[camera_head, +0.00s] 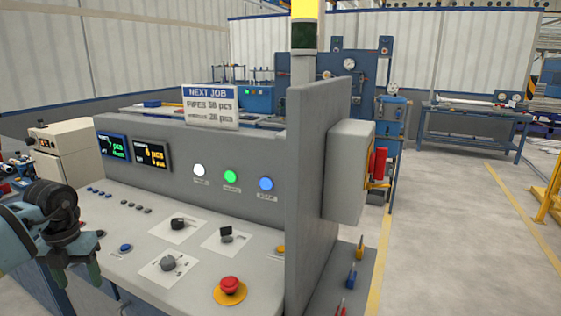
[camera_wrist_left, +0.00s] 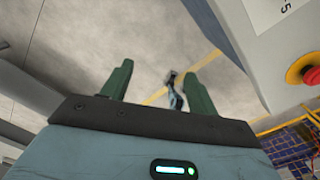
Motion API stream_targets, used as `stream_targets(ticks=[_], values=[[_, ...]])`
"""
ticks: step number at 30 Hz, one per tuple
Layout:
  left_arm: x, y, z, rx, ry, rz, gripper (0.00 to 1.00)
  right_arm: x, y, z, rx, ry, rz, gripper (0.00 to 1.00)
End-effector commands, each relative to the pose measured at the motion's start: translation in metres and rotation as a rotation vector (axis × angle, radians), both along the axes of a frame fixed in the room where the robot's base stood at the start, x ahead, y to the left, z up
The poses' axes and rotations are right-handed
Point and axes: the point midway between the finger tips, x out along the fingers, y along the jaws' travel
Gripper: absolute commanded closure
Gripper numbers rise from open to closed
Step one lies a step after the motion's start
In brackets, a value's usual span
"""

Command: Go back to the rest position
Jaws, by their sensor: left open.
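My left gripper (camera_head: 82,272) is at the left edge of the head view, beside the left end of a grey control console (camera_head: 200,155). In the left wrist view its two green fingers (camera_wrist_left: 158,88) are spread apart with nothing between them. Behind them, that view shows grey floor with a yellow line. A red emergency button also shows at the right of the wrist view (camera_wrist_left: 310,75). My right gripper is in neither view.
The console carries knobs, lit buttons, two displays, a red mushroom button (camera_head: 230,284) and a "NEXT JOB" sign (camera_head: 210,106). A grey upright panel (camera_head: 312,190) stands at its right. A blue workbench (camera_head: 470,130) is farther back. Open floor lies at right.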

Motion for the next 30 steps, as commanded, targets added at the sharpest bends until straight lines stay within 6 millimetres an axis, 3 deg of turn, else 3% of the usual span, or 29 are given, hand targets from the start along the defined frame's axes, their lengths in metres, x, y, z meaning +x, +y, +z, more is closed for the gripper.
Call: stream_targets(ticks=[1, 8, 15, 21, 25, 30], values=[[-0.002, -0.017, -0.019, -0.045, 0.009, -0.033, 0.41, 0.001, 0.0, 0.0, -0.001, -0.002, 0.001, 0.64], [-0.012, -0.066, -0.069, -0.263, -0.018, -0.094, 0.41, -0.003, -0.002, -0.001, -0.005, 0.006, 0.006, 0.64], [-0.04, -0.137, -0.124, -0.606, -0.068, -0.091, 0.41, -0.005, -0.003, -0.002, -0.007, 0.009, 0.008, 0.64], [-0.069, -0.185, -0.151, -0.906, -0.132, 0.034, 0.41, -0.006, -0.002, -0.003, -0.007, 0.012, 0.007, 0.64], [-0.086, -0.203, -0.162, -1.066, -0.177, 0.172, 0.41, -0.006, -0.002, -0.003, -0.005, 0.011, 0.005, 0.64], [-0.106, -0.207, -0.176, -1.215, -0.236, 0.413, 0.41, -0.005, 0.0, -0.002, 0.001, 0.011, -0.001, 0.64]])
